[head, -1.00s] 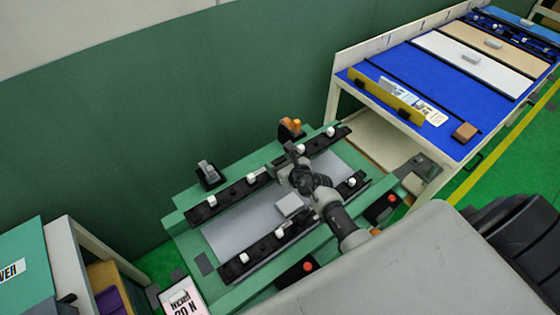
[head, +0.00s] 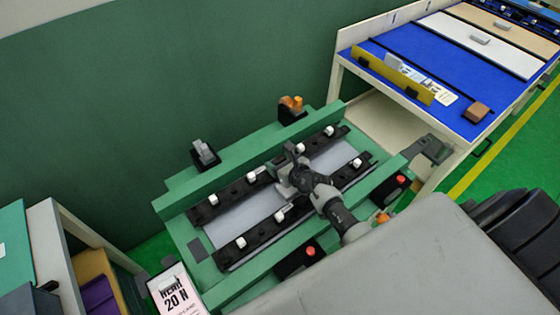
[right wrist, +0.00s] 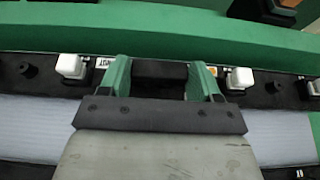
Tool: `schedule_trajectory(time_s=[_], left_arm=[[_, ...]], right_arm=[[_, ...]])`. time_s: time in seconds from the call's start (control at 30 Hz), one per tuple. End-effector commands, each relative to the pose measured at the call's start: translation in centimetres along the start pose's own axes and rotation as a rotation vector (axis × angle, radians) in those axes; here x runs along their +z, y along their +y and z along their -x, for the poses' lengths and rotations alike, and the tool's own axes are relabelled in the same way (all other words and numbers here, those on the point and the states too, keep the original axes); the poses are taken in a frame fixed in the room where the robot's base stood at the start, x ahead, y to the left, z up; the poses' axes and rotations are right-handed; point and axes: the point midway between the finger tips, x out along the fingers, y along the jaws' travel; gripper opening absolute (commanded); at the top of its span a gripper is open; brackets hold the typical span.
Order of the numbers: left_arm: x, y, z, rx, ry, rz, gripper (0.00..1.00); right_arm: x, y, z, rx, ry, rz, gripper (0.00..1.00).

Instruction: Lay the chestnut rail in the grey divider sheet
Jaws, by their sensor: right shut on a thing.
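A black rail with white clips (head: 232,189) lies along the far side of the pale grey sheet (head: 235,215) in the green fixture. In the right wrist view this rail (right wrist: 265,94) bears a partly hidden label that seems to end in "NUT". My right gripper (head: 288,170) is over its middle. Its green fingers (right wrist: 160,78) are shut on a black block of the rail. The gripper hides part of the rail. I cannot tell whether the rail is fully seated. A second black rail (head: 260,229) lies along the near side. My left gripper is not in view.
The green fixture has red buttons (head: 311,251) in front, and a grey clamp (head: 205,153) and an orange-topped part (head: 291,104) behind. A blue table (head: 425,65) with panels stands at right.

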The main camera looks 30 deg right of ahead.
Motion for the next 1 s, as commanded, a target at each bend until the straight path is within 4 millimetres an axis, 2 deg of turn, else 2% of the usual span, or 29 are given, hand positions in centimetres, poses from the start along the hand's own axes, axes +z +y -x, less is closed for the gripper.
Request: schedule_trajectory(time_s=[0.1, 0.43, 0.47, 0.63, 0.67, 1.0], left_arm=[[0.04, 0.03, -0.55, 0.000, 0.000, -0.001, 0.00], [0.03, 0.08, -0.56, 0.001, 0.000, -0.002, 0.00], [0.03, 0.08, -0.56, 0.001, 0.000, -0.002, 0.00], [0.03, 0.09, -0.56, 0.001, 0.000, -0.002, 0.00], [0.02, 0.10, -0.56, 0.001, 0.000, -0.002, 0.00], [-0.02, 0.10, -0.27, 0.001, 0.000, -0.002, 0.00]], right_arm=[[-0.44, -0.03, -0.27, -0.001, -0.003, 0.000, 0.30], [-0.47, -0.03, -0.28, -0.001, -0.003, 0.001, 0.30], [-0.47, -0.03, -0.28, -0.001, -0.003, 0.001, 0.65], [-0.50, -0.03, -0.27, -0.001, -0.002, 0.000, 0.91], [-0.52, -0.02, -0.27, -0.001, -0.002, 0.000, 0.93], [-0.57, 0.01, 0.33, 0.000, 0.001, 0.000, 0.93]])
